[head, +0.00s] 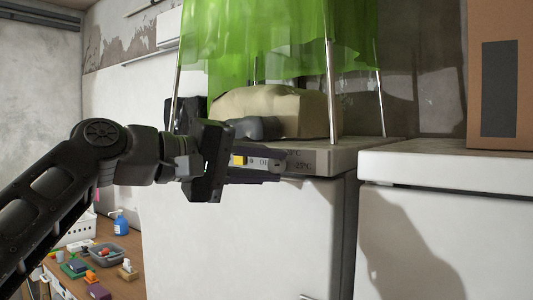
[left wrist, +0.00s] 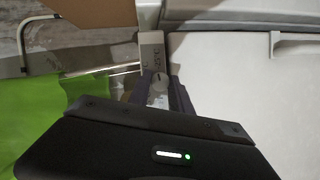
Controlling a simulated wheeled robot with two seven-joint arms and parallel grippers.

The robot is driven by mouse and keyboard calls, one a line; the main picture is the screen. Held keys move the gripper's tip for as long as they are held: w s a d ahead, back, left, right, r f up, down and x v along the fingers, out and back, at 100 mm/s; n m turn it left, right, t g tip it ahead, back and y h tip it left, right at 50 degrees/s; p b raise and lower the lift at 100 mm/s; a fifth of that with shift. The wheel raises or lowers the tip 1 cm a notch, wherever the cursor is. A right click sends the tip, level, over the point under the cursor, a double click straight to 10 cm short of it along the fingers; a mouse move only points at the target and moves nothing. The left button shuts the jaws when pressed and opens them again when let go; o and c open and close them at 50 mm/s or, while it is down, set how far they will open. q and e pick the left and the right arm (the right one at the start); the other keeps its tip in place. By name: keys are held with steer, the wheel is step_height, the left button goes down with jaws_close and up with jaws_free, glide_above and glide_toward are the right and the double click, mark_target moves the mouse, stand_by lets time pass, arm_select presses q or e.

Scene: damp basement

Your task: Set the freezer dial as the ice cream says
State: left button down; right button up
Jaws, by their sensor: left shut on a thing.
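The freezer (head: 250,235) is a white cabinet with a grey control strip (head: 320,164) along its top front edge. The dial's exact setting is too small to read. I see no ice cream. My right gripper is out of view.
A metal-legged rack draped in green cloth (head: 280,40) stands on the freezer, over a beige lumpy bundle (head: 275,108). A second white appliance (head: 450,220) stands at right with a cardboard box (head: 500,70) on it. A wooden table (head: 125,250) with small items is lower left.

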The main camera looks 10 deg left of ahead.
arm_select(q)
steer(key=shift+d+f+m+y+p, duration=0.1)
steer(key=shift+m+y+p, duration=0.5)
steer(key=shift+m, duration=0.2)
steer(key=c, duration=1.2)
jaws_free()
steer(key=shift+o, duration=0.2)
steer(key=b+v, duration=0.1)
steer(key=v, duration=0.7)
steer(key=shift+b, duration=0.35)
steer(key=shift+w, duration=0.1)
